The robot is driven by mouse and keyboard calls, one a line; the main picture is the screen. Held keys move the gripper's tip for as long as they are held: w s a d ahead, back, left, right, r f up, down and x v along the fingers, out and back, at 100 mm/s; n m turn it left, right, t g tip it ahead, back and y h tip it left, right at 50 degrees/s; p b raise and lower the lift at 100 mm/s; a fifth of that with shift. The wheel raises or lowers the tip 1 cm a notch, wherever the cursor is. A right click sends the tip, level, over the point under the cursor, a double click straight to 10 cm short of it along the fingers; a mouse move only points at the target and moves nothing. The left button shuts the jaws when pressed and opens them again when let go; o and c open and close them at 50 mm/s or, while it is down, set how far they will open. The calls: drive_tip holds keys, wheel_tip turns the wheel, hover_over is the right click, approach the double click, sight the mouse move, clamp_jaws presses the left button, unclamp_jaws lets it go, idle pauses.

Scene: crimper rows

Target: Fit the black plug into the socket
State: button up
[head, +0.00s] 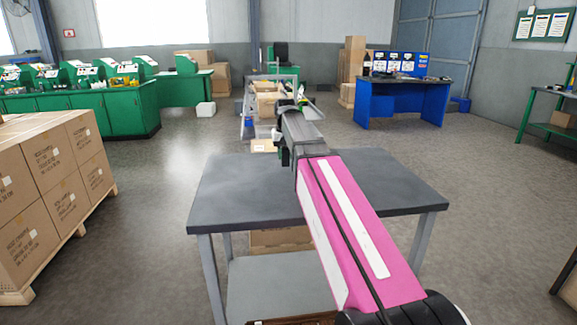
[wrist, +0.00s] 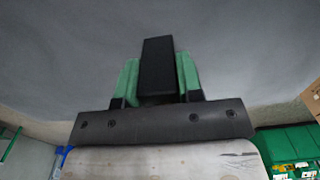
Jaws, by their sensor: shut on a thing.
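The black plug (wrist: 158,52) shows in the wrist view as a plain dark block, held upright in the picture between the two green fingers of my gripper (wrist: 158,78). The fingers press on its two sides, and its far end sticks out past the fingertips. Behind it is a blurred, plain grey surface. In the head view my arm reaches over a grey table (head: 235,190), and the arm hides the plug and most of the gripper. I cannot make out the socket in either view.
The visible tabletop is bare. Stacked cartons (head: 60,185) on a pallet stand at left. Green benches (head: 105,110) with machines are at back left, and a blue desk (head: 405,98) is at back right. Open floor lies around the table.

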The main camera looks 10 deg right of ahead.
sight(288, 164)
drive_tip(key=shift+w+d+f, duration=0.1)
drive_tip(key=shift+d+f, duration=0.25)
drive_tip(key=shift+d, duration=0.2)
drive_tip(key=shift+f, duration=2)
drive_tip(key=shift+f, duration=0.1)
drive_tip(key=o, duration=0.9)
drive_tip(key=shift+o, duration=0.2)
